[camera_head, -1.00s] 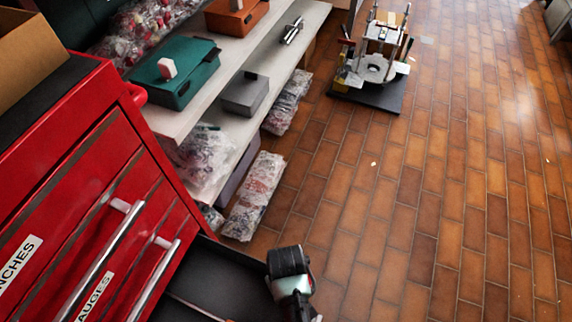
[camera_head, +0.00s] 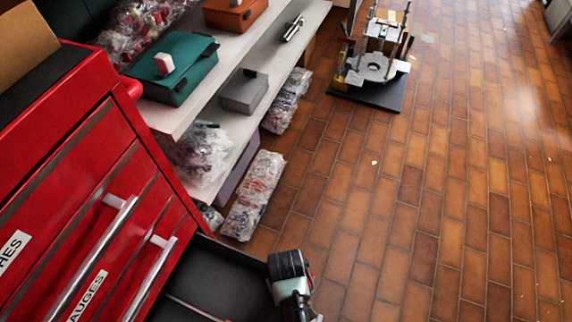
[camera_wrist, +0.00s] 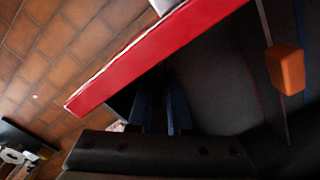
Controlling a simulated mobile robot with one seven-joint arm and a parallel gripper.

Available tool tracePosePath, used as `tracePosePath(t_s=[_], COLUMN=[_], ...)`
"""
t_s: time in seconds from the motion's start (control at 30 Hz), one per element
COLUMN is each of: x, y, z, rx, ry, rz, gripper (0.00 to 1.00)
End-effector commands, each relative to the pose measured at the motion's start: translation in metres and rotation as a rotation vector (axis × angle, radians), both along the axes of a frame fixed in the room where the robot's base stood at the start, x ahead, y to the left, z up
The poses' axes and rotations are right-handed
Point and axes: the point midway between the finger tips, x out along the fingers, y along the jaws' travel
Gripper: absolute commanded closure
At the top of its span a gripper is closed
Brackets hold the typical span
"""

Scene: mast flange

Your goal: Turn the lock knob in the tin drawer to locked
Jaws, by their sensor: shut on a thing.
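An open drawer (camera_head: 215,268) with a dark inside and a thin divider juts from the red cabinet; no name for it is readable. My gripper, seen from its back in the head view, is at the drawer's far right end. In the wrist view my gripper's dark blue fingers (camera_wrist: 160,100) are close against the red drawer front (camera_wrist: 150,65) and shut; the gripped part is hidden. An orange block (camera_wrist: 285,68) lies inside the drawer to the right of the fingers. I cannot make out a lock knob for sure.
A metal fixture (camera_head: 375,65) stands on the tiled floor, otherwise mostly clear at right.

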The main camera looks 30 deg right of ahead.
Motion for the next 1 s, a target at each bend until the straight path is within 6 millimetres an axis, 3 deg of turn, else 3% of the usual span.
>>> tracePosePath(t_s=[0.53, 0.57, 0.63, 1.0], x=[0.0005, 0.0005, 0.0005, 0.0007], y=[0.0007, 0.0007, 0.0007, 0.0005], z=[0.0003, 0.0003, 0.0003, 0.0067], rx=[0.0, 0.0, 0.0, 0.0], ry=[0.0, 0.0, 0.0, -0.002], rz=[-0.074, -0.075, -0.075, -0.073], gripper=[1.0, 0.81, 0.7, 0.7])
